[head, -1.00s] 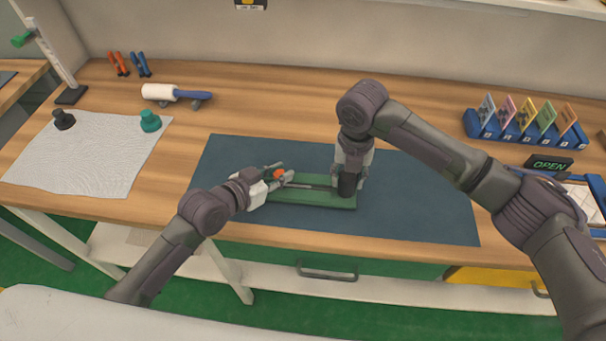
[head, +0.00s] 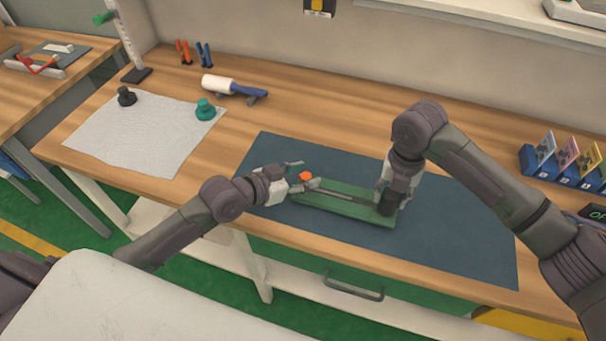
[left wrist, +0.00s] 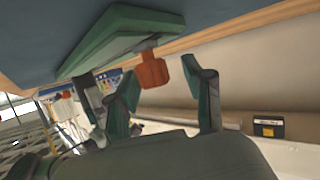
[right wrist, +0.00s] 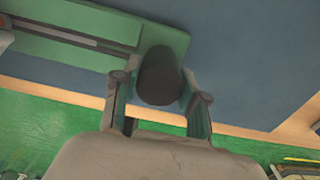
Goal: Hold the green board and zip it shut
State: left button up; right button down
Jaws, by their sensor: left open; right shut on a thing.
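The green board (head: 340,206) lies on the dark blue mat, with a dark zip strip (head: 338,191) along its length. An orange pull tab (head: 305,176) is at the strip's left end. My left gripper (head: 304,174) is open at that end. In the left wrist view the orange tab (left wrist: 153,72) shows between its spread fingers; I cannot tell whether they touch it. My right gripper (head: 389,204) is shut on a dark round knob at the board's right end. The right wrist view shows this knob (right wrist: 158,80) between the fingers, beside the board's green edge (right wrist: 167,38).
The blue mat (head: 455,228) is clear around the board. A white roller with blue handle (head: 220,85), a grey cloth (head: 140,140) with a black and a teal knob, and orange and blue tools stand behind left. A blue card rack (head: 560,175) is at right.

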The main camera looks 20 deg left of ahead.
pick_arm(q)
jog(key=v, duration=1.1)
jog(key=shift+a+f, duration=0.1)
jog(key=shift+s+a+r, duration=0.2)
jog(key=shift+s+r, duration=0.05)
jog(key=shift+s, duration=0.1)
pick_arm(e)
jog(key=c, duration=0.5)
grip_release()
jog(key=shift+c, duration=0.2)
jog(key=shift+r, duration=0.1)
